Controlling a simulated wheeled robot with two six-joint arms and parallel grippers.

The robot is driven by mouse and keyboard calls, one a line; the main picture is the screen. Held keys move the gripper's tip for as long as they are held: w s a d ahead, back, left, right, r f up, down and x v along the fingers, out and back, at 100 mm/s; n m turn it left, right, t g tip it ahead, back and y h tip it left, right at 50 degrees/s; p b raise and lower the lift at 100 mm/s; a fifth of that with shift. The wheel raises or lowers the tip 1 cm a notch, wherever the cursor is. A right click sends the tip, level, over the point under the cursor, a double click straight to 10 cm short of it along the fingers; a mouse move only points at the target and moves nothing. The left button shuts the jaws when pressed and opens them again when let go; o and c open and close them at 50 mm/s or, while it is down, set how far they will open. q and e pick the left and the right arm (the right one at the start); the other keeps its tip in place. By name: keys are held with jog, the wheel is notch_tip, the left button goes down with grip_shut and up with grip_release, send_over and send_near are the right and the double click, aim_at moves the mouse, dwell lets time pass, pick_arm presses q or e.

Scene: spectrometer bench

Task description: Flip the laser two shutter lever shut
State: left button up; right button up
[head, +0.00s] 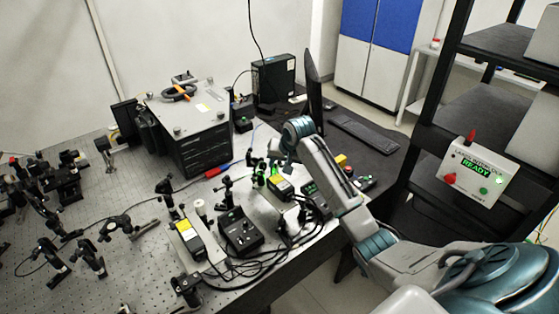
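Two laser boxes with yellow labels stand on the bench: one (187,229) at the front centre, the other (281,187) farther back to the right. I cannot tell from the picture which is laser two. Green glints show just behind the rear box. My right arm reaches in from the right, and its wrist bends down over this rear box. My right gripper (275,162) is small and dark there, close behind the box; whether it touches anything is unclear. The shutter lever is too small to make out. My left gripper is out of view.
A black control box (238,232) with cables sits between the lasers. Optical mounts crowd the breadboard (130,190) at left. A large grey-topped instrument (190,125), a monitor (313,85) and a keyboard (359,133) stand behind. A panel (474,173) reading READY hangs on the right rack.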

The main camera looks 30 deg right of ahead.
jog(key=shift+s, duration=0.1)
grip_shut()
jog(key=shift+a+n+h, duration=0.3)
jog(key=shift+a+h, duration=0.35)
jog(key=shift+h, duration=0.25)
jog(key=shift+a+h, duration=0.3)
jog(key=shift+h, duration=0.6)
grip_release()
jog(key=shift+r, duration=0.1)
